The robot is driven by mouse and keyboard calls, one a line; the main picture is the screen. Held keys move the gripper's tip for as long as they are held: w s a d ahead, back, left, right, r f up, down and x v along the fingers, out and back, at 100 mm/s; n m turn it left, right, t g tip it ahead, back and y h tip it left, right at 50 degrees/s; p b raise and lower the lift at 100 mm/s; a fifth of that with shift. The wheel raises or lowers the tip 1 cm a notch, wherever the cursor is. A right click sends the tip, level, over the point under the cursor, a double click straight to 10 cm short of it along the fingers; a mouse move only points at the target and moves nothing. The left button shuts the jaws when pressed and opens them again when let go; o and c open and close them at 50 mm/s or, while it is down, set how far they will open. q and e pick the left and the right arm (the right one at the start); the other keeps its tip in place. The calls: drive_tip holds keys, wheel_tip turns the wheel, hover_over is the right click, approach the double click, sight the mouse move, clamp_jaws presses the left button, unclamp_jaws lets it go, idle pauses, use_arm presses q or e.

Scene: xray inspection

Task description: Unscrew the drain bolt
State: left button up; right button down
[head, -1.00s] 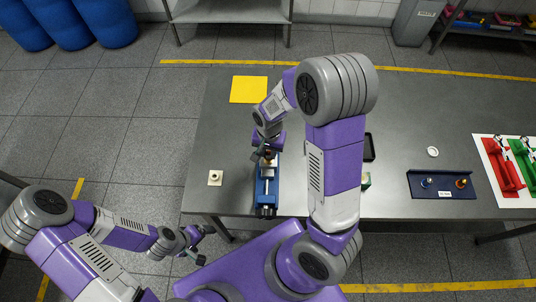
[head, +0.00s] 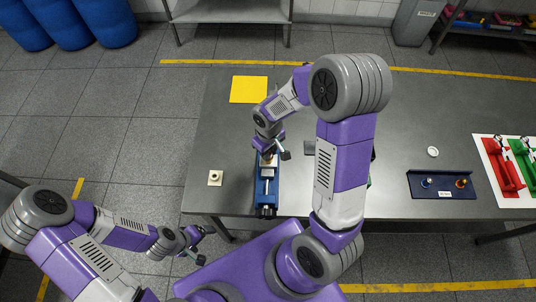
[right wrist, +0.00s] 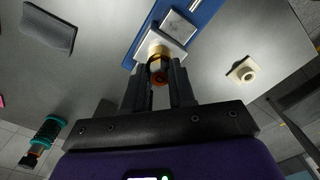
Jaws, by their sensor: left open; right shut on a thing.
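A blue vise (head: 265,196) stands on the grey table and also shows at the top of the right wrist view (right wrist: 144,40). It clamps a pale block (right wrist: 165,42) with a brass-coloured collar. The drain bolt (right wrist: 158,73), copper-orange, sits at that collar between the fingers of my right gripper (right wrist: 159,88), which is shut on it. I cannot tell whether the thread is still engaged. In the head view my right gripper (head: 268,156) is over the vise's far end and largely hidden by its wrist. My left gripper (head: 197,247) is open and empty, off the table's near-left edge.
A white block with a round knob (head: 215,177) lies left of the vise. A yellow square (head: 249,89) lies farther back. A dark blue rack (head: 442,185) with two fittings and a white ring (head: 432,152) are to the right.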

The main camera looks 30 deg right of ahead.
drive_tip(key=c, duration=0.9)
unclamp_jaws()
drive_tip(key=shift+f, duration=0.1)
drive_tip(key=shift+o, duration=0.2)
drive_tip(key=shift+r+p, duration=0.9)
drive_tip(key=shift+r, duration=0.35)
drive_tip(key=m, duration=0.7)
drive_tip(key=shift+f, duration=0.1)
